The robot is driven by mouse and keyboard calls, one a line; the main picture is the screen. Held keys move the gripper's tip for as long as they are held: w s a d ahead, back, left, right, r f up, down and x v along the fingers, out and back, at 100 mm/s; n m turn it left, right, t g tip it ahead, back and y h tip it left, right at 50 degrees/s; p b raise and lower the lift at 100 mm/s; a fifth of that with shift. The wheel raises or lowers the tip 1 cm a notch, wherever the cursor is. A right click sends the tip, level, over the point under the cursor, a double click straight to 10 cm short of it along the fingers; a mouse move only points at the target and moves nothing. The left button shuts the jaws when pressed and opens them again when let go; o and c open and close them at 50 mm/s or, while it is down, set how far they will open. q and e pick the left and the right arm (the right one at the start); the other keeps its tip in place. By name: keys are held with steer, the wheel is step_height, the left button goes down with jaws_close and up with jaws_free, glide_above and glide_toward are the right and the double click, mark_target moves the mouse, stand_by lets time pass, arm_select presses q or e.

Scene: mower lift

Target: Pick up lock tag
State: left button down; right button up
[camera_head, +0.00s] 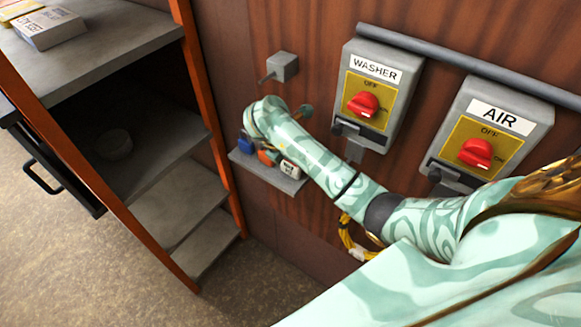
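A small grey wall shelf (268,174) holds several small items. A blue item (247,144) like a padlock is at its left end. An orange item (265,158) is beside it. A small white and dark item (289,169) with marks like lettering is at the right end. I cannot tell which one is the lock tag. My patterned green arm comes in from the lower right, and my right gripper (262,122) is at the shelf's back left, over the items. My wrist hides its fingers and part of the shelf. My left gripper is out of view.
Right of the shelf are the WASHER switch box (372,92) and AIR switch box (484,132), both with red knobs. A small grey box (283,67) is above. A yellow coil (352,240) hangs below. An orange-framed rack (197,90) stands left; the floor is clear.

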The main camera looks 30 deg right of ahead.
steer(key=shift+x, duration=0.9)
steer(key=shift+r, duration=0.1)
steer(key=c, duration=0.8)
steer(key=shift+o, duration=0.2)
steer(key=shift+r, duration=0.15)
steer(key=shift+w+r, duration=0.1)
steer(key=shift+r, duration=0.15)
step_height(320, 180, up, 3)
steer(key=shift+f+p, duration=0.2)
steer(key=shift+p, duration=0.15)
steer(key=s+a+r+p, duration=0.1)
steer(key=s+r+p, duration=0.8)
steer(key=s, duration=0.5)
steer(key=shift+r+p, duration=0.35)
steer(key=shift+p, duration=0.3)
